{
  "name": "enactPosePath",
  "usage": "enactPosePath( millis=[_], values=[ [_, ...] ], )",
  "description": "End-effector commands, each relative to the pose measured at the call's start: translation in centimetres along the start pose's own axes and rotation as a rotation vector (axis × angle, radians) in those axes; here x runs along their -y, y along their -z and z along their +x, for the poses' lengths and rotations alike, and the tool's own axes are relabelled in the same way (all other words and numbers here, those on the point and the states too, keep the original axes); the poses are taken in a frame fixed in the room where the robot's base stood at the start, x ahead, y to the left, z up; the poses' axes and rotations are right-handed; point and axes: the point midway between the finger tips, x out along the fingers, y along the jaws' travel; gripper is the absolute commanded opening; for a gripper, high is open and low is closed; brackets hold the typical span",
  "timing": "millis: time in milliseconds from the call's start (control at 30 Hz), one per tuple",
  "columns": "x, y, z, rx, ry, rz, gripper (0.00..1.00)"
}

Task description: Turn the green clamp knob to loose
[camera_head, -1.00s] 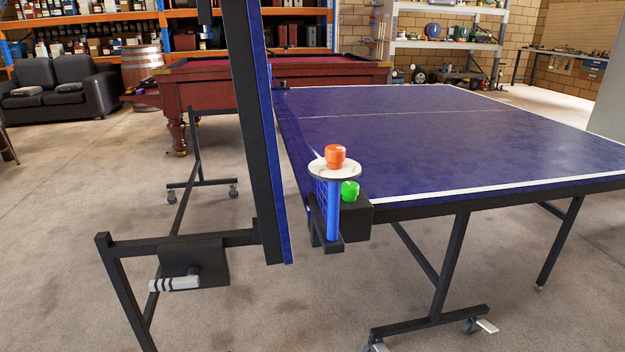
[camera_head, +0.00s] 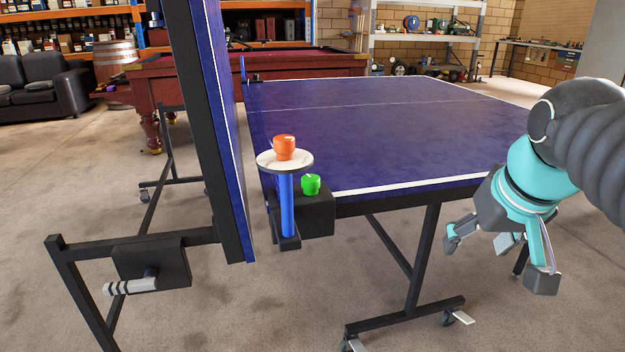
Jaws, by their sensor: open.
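The green clamp knob (camera_head: 311,184) sits on top of the black clamp block (camera_head: 315,212) at the near corner of the blue table tennis table. Just left of it, an orange knob (camera_head: 284,147) stands on a white round dial (camera_head: 285,161) atop a blue post (camera_head: 287,205). The dial stands a little higher than the green knob. My gripper (camera_head: 500,264) is open and empty at the right, pointing down, well apart from the green knob. Any marks on the green knob are too small to read.
The folded-up half of the table (camera_head: 205,130) stands upright just left of the knobs. A black frame with a grey-handled lever (camera_head: 130,286) is at lower left. The flat tabletop (camera_head: 370,125) is clear. A red pool table (camera_head: 190,85) stands behind.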

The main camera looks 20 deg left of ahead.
Motion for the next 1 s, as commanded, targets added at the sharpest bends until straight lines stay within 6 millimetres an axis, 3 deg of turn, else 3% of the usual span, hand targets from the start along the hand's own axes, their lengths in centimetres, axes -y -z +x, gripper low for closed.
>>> enactPosePath(
  millis=[33, 200, 500, 600, 800, 1000],
  values=[
    [1.0, 2.4, 0.0, 0.005, 0.019, -0.035, 0.67],
    [4.4, 9.3, -1.1, 0.02, 0.073, -0.147, 0.67],
    [12.2, 18.4, -0.9, 0.045, 0.167, -0.351, 0.67],
    [15.1, 20.4, -0.4, 0.052, 0.198, -0.42, 0.67],
    [19.6, 22.5, 0.5, 0.06, 0.242, -0.526, 0.67],
    [21.6, 23.0, 1.0, 0.063, 0.26, -0.574, 0.67]
  ],
)
